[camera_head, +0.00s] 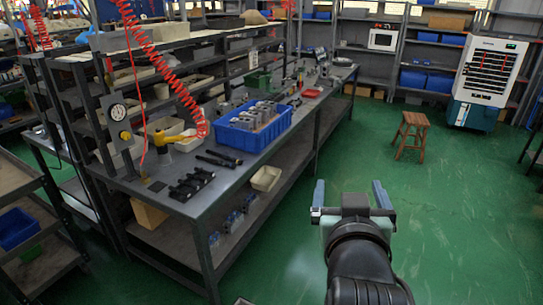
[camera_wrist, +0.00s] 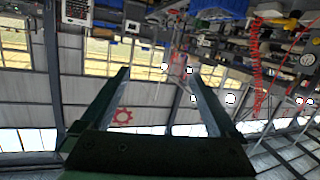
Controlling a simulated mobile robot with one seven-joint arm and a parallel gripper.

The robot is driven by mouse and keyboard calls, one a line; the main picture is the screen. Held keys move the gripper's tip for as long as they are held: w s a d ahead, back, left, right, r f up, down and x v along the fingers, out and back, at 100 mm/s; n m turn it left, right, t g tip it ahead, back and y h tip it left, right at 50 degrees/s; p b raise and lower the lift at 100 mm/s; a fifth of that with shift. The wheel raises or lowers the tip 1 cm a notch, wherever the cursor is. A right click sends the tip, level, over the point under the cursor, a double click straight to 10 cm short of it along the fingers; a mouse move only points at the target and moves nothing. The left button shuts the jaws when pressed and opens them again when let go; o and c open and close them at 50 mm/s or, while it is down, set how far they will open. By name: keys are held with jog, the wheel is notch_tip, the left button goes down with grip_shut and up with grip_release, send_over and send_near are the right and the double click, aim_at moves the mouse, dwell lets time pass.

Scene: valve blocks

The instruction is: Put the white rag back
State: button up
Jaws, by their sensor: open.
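My gripper (camera_head: 349,190) is open and empty, held over the green floor to the right of the workbench. Its two fingers also show spread apart in the wrist view (camera_wrist: 157,76), with nothing between them. I cannot make out a white rag for certain in either view. The grey workbench (camera_head: 222,178) runs from the front left toward the back. A blue crate (camera_head: 254,139) with grey metal blocks stands on its top. Several black parts (camera_head: 190,184) lie near its front edge.
A cream bin (camera_head: 266,178) sits on the bench's lower shelf. A red coiled hose (camera_head: 170,75) hangs over the bench. A wooden stool (camera_head: 409,133) and a white air cooler (camera_head: 488,70) stand at the back right. The floor around my gripper is clear.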

jog(key=s+a+r+n+t+y, duration=0.1)
jog(key=a+r+t, duration=0.25)
jog(key=r, duration=0.45)
jog(key=s+a+r+t, duration=0.2)
jog(key=a+r+t, duration=0.15)
jog(key=r, duration=0.55)
jog(key=s+a+r+t+y, duration=0.1)
jog(key=s+a+r+t, duration=0.1)
jog(key=s+a+r, duration=0.2)
jog(key=s+a+r+t+y, duration=0.2)
jog(key=s+r, duration=0.4)
jog(key=r, duration=0.3)
jog(key=shift+s+a+r+n+t, duration=0.35)
jog(key=shift+a+t, duration=0.25)
jog(key=shift+a, duration=0.3)
jog(key=shift+w, duration=0.1)
